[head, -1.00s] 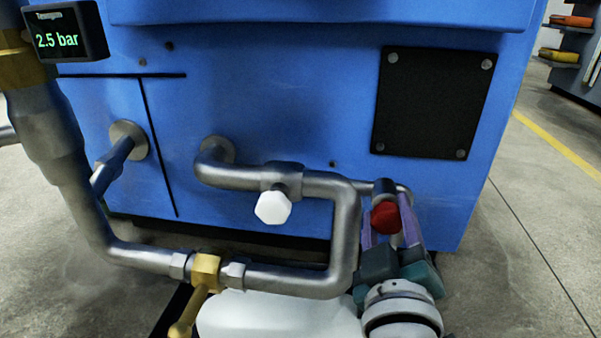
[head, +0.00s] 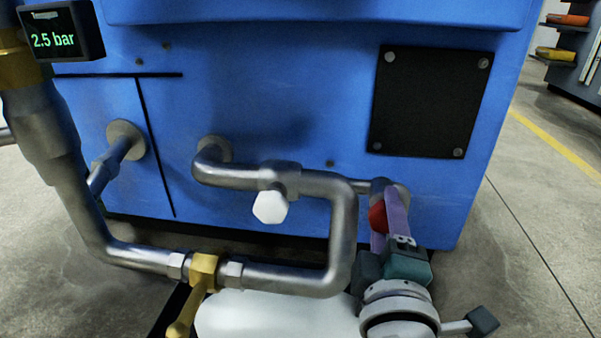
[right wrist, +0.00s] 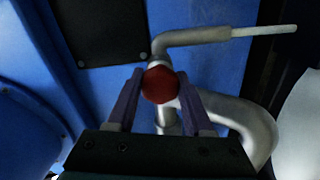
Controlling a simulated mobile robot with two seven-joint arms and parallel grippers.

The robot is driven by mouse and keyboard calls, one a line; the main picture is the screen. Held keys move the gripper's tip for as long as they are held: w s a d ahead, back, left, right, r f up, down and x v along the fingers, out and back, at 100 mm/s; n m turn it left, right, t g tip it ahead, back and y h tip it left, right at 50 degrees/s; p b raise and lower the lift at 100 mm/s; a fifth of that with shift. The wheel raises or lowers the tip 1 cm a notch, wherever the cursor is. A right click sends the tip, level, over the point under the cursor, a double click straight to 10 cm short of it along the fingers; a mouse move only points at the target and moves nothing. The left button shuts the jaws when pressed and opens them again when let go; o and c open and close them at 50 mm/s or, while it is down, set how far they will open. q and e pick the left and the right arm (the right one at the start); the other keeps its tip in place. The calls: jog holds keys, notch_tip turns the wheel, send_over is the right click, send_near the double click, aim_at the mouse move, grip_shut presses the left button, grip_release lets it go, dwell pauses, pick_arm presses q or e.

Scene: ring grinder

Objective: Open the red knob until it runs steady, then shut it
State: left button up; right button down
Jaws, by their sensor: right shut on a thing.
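The red knob (head: 377,217) sits on the valve at the right end of the grey pipework (head: 343,245), low on the blue machine. My right gripper (head: 388,215) is shut on the red knob, with one purple finger on each side of it. The right wrist view shows the faceted red knob (right wrist: 160,85) between the two fingers (right wrist: 160,98). The head view shows one finger partly covering the knob. The display (head: 60,32) at the upper left reads 2.5 bar. My left gripper is not in view.
A white knob (head: 270,207) is on the pipe left of the red one. A brass valve with a lever (head: 204,270) is on the lower pipe. A black plate (head: 432,102) is bolted above the red knob. Open floor (head: 545,240) lies to the right.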

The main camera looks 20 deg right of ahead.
jog(key=n, duration=0.2)
jog(key=shift+n, duration=0.4)
jog(key=n, duration=0.3)
jog(key=shift+n+p, duration=0.3)
jog(key=shift+p, duration=0.05)
jog(key=n+p, duration=0.1)
jog(key=n, duration=0.4)
jog(key=shift+n, duration=1.2)
jog(key=c, duration=0.6)
grip_release()
